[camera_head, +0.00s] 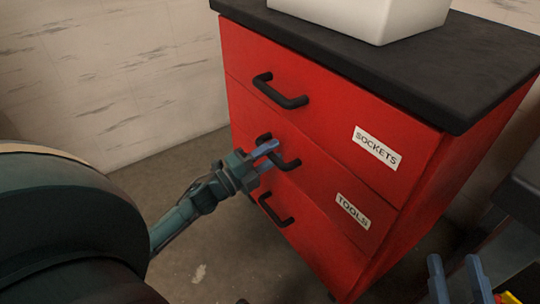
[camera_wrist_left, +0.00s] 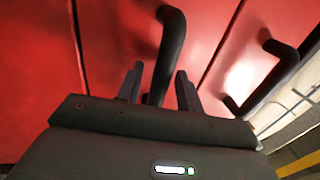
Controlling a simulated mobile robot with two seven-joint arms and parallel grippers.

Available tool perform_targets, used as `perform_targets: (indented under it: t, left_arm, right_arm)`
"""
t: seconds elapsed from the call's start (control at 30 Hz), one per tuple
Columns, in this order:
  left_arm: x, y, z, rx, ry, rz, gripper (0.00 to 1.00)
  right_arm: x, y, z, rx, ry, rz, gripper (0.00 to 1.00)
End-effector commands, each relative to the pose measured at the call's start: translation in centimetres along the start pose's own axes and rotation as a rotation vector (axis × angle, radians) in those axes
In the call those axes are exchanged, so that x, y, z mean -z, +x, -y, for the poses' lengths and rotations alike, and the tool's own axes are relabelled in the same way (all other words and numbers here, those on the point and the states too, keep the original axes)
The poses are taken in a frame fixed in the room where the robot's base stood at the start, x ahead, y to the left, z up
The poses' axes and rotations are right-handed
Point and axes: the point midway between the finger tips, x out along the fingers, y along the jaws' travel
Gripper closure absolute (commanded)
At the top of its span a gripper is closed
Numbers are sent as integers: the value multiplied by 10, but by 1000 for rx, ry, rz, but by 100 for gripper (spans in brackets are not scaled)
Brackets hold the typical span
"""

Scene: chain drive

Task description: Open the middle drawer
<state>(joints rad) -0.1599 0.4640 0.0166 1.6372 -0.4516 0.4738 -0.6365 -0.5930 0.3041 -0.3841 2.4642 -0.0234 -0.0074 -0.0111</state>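The red cabinet has a middle drawer (camera_head: 322,190) labelled TOOLS, its front flush with the drawers above and below. Its black bar handle (camera_head: 291,163) is partly hidden behind my left gripper (camera_head: 268,152), which reaches it from the lower left. In the left wrist view the handle (camera_wrist_left: 170,45) passes between the two fingers of my left gripper (camera_wrist_left: 158,88). Those fingers stand apart, with gaps visible beside the handle. My right gripper (camera_head: 458,280) shows at the bottom right edge, its two blue fingers apart with nothing seen between them.
The top drawer (camera_head: 325,110), labelled SOCKETS, and the bottom drawer (camera_head: 310,240) are shut, each with a black handle. A white container (camera_head: 370,20) stands on the black cabinet top (camera_head: 470,75). Bare floor (camera_head: 190,175) lies to the left, before a pale wall (camera_head: 110,75).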

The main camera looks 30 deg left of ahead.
Motion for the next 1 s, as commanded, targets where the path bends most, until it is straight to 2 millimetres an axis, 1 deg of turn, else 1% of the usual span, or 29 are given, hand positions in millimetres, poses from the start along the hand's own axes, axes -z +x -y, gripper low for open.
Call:
perform_targets:
  t: [0.23, 0.6, 0.7, 1.0]
  left_arm:
    - [0, 1, 0, 0, 0, 0, 63]
    - [0, 0, 0, 0, 0, 0, 94]
    - [0, 0, 0, 0, 0, 0, 100]
    - [0, 0, 0, 0, 0, 0, 100]
  right_arm:
    - [3, 0, 0, 1, 2, -5, 64]
    - [2, 0, 1, 4, 1, -5, 64]
    - [2, 0, 1, 4, 1, -5, 64]
    - [1, 0, 1, 5, 0, -2, 64]
